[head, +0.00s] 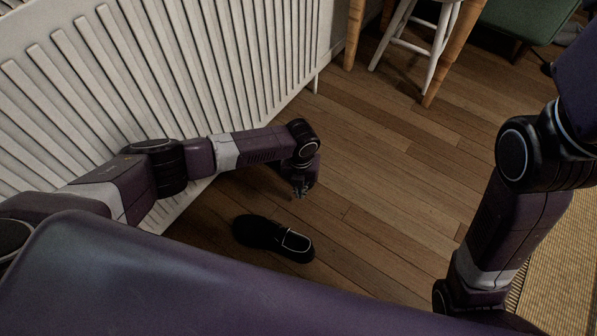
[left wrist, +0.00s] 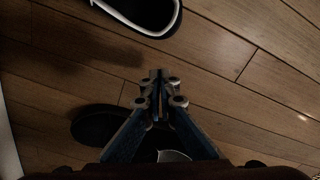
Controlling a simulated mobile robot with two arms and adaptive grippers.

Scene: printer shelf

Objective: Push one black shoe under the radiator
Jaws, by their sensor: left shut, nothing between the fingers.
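A black shoe (head: 272,238) with a pale rim lies on the wooden floor below my left arm in the head view. A black shoe with a white rim (left wrist: 148,14) also shows at the top edge of the left wrist view. A second dark shoe (left wrist: 96,124) lies partly behind my left gripper's fingers in the wrist view; in the head view I cannot make it out. My left gripper (head: 300,192) is shut and empty, pointing down just above the floor; its fingers also show in the wrist view (left wrist: 158,78). The white radiator (head: 225,60) stands at the left, behind my left arm. My right gripper is out of view.
A white stool (head: 405,45) and a wooden-legged table (head: 447,55) stand at the back. A green seat (head: 522,20) is at the upper right, and a woven mat (head: 570,250) lies at the right. The floor (head: 400,165) between is clear.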

